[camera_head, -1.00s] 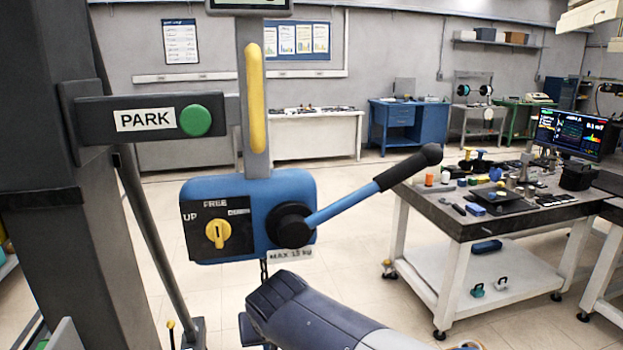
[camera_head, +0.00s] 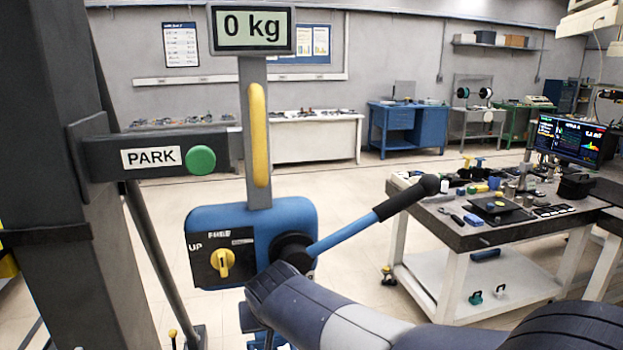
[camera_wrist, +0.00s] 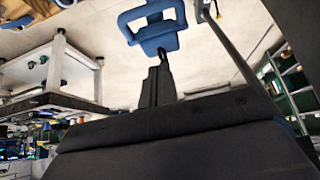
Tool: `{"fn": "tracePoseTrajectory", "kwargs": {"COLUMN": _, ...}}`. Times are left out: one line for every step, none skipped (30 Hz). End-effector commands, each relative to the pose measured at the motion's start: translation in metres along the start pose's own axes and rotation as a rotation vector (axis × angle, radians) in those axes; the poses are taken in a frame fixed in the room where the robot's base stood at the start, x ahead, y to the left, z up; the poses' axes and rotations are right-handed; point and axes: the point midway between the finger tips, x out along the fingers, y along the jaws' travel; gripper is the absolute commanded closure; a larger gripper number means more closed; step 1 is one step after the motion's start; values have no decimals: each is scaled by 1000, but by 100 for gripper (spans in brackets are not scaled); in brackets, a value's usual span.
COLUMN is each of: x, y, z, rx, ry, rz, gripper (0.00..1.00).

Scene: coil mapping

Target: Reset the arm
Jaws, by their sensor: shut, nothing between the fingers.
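My arm reaches in from the lower right of the head view and covers the bottom of a blue control box (camera_head: 212,262). My gripper's dark fingers (camera_wrist: 160,72) show at the middle of the wrist view, closed together with nothing seen between them. In that view, which looks upside down, a blue handle-shaped piece (camera_wrist: 152,32) appears just beyond the fingertips. I cannot tell if they touch. The gripper's fingers are not clear in the head view.
The box has a yellow knob (camera_head: 222,262) and a black-tipped lever (camera_head: 345,232) close to my arm. A display (camera_head: 252,30) reads 0 kg. A PARK bar with a green button (camera_head: 201,159) is at left. A cluttered workbench (camera_head: 455,235) stands at right; open floor lies behind.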

Motion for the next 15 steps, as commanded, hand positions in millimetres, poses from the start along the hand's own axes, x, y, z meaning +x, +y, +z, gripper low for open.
{"fn": "tracePoseTrajectory", "kwargs": {"x": -10, "y": 0, "z": -7, "rx": 0, "ry": 0, "rz": 0, "gripper": 100}}
{"fn": "tracePoseTrajectory", "kwargs": {"x": -12, "y": 0, "z": -8, "rx": 0, "ry": 0, "rz": 0, "gripper": 100}}
{"fn": "tracePoseTrajectory", "kwargs": {"x": -16, "y": 0, "z": -11, "rx": 0, "ry": 0, "rz": 0, "gripper": 100}}
{"fn": "tracePoseTrajectory", "kwargs": {"x": -19, "y": 0, "z": -13, "rx": 0, "ry": 0, "rz": 0, "gripper": 100}}
{"fn": "tracePoseTrajectory", "kwargs": {"x": -22, "y": 0, "z": -15, "rx": 0, "ry": 0, "rz": 0, "gripper": 100}}
{"fn": "tracePoseTrajectory", "kwargs": {"x": -25, "y": 0, "z": -17, "rx": 0, "ry": 0, "rz": 0, "gripper": 100}}
{"fn": "tracePoseTrajectory", "kwargs": {"x": -28, "y": 0, "z": -19, "rx": 0, "ry": 0, "rz": 0, "gripper": 100}}
{"fn": "tracePoseTrajectory", "kwargs": {"x": -31, "y": 0, "z": -21, "rx": 0, "ry": 0, "rz": 0, "gripper": 100}}
{"fn": "tracePoseTrajectory", "kwargs": {"x": -34, "y": 0, "z": -24, "rx": 0, "ry": 0, "rz": 0, "gripper": 100}}
{"fn": "tracePoseTrajectory", "kwargs": {"x": -37, "y": 0, "z": -25, "rx": 0, "ry": 0, "rz": 0, "gripper": 100}}
{"fn": "tracePoseTrajectory", "kwargs": {"x": -40, "y": 0, "z": -27, "rx": 0, "ry": 0, "rz": 0, "gripper": 100}}
{"fn": "tracePoseTrajectory", "kwargs": {"x": -44, "y": 0, "z": -30, "rx": 0, "ry": 0, "rz": 0, "gripper": 100}}
{"fn": "tracePoseTrajectory", "kwargs": {"x": -46, "y": 0, "z": -32, "rx": 0, "ry": 0, "rz": 0, "gripper": 100}}
{"fn": "tracePoseTrajectory", "kwargs": {"x": -49, "y": 0, "z": -34, "rx": 0, "ry": 0, "rz": 0, "gripper": 100}}
{"fn": "tracePoseTrajectory", "kwargs": {"x": -53, "y": 0, "z": -36, "rx": 0, "ry": 0, "rz": 0, "gripper": 100}}
